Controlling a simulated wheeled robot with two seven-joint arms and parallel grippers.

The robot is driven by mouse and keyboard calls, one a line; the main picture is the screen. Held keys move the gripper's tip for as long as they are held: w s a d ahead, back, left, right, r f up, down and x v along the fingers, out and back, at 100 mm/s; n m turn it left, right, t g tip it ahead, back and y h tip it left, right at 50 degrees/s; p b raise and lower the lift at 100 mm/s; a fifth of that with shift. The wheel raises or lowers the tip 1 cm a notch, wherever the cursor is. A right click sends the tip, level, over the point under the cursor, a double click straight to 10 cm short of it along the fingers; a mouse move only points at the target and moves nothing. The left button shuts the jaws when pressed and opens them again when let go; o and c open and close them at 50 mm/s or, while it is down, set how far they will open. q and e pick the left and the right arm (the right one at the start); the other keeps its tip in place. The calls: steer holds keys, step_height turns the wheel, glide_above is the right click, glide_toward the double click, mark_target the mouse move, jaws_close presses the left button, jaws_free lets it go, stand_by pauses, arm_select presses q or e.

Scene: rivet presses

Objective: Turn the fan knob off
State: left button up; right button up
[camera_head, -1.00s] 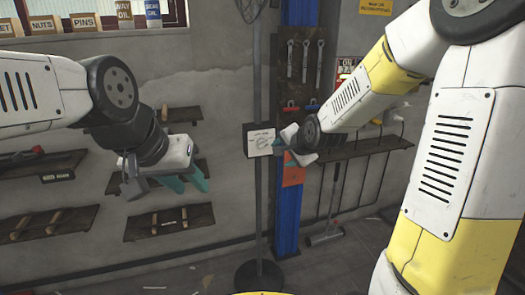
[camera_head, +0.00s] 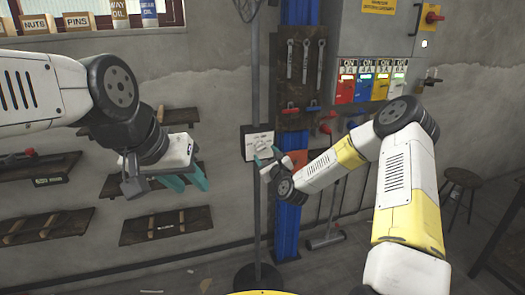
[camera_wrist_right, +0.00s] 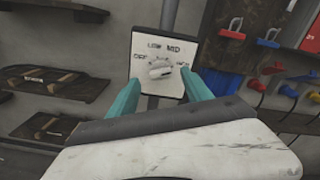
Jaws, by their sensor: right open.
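The fan knob (camera_wrist_right: 160,68) is a pale round dial with a raised grip on a white plate marked OFF, LOW and MID, with a further label at right. The plate is the face of a control box (camera_head: 251,148) on the fan's pole. My right gripper (camera_wrist_right: 160,92) is open and empty; in the wrist view its teal fingers flank the space just below the knob. I cannot tell whether they touch it. In the head view my right gripper (camera_head: 264,158) overlaps the box's lower right. My left gripper (camera_head: 188,180) is open and empty, left of the pole.
A blue column (camera_head: 289,220) stands close behind the pole at right. Wall shelves (camera_head: 165,225) hang at left. A switch panel (camera_head: 375,50) with coloured switches is at upper right. A stool (camera_head: 460,180) stands at far right.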

mark_target(262, 149)
steer(key=shift+x, duration=2.25)
jaws_close()
